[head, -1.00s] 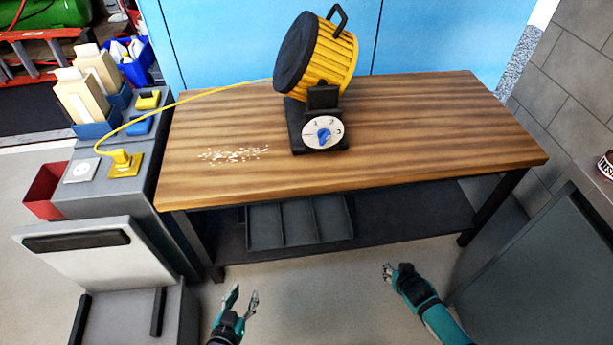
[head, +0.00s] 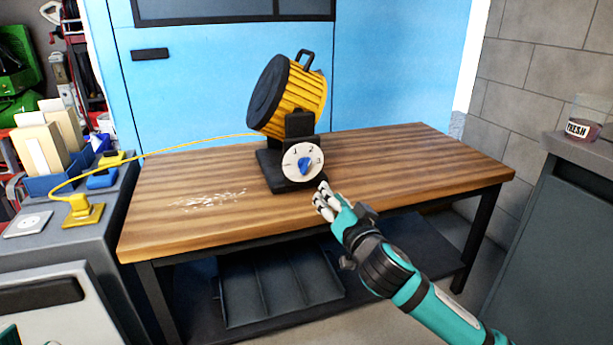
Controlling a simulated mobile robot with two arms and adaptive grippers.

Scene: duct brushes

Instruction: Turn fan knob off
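The yellow and black drum fan (head: 300,95) stands on the wooden workbench, tilted, with its black face to the left. Its knob (head: 304,165) is a blue pointer on a white round dial (head: 290,167) with numbers, on the front of the black base. The exact setting is hard to read.
The wooden workbench (head: 410,165) is mostly clear, with pale shavings (head: 208,198) left of the fan. A yellow cord runs left to a yellow plug (head: 80,207) on a grey cabinet. A jar (head: 583,118) stands on a cabinet at right. A dark tray (head: 280,285) sits below.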

